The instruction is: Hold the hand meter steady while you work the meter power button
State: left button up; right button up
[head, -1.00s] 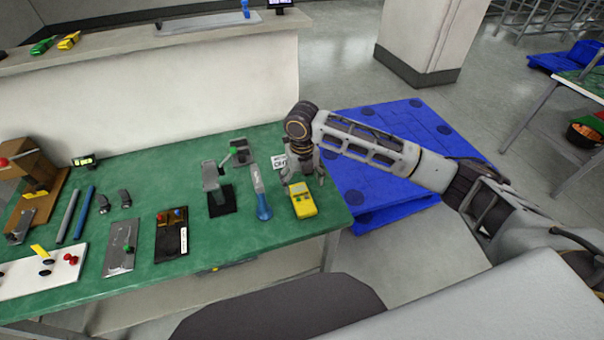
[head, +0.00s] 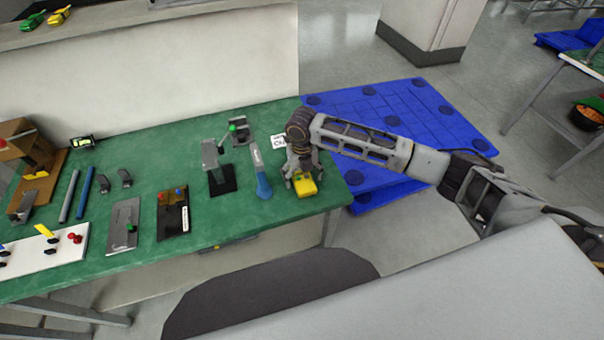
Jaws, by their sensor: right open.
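The hand meter (head: 305,187) is a yellow device lying on the green bench near its right end. My right gripper (head: 302,180) points down over the meter, with its fingers open on either side of the meter's body. The gripper hides the far part of the meter. The meter's power button is too small or hidden to make out. My left gripper is not in view.
A blue-handled tool (head: 262,185) stands close left of the meter, beside a black-based stand (head: 221,180). A white label card (head: 279,142) is behind the gripper. The green bench (head: 270,222) has its edge just right of the meter, with a blue pallet (head: 400,125) beyond.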

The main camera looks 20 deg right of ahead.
jog(key=shift+c, duration=0.2)
jog(key=c, duration=1.2)
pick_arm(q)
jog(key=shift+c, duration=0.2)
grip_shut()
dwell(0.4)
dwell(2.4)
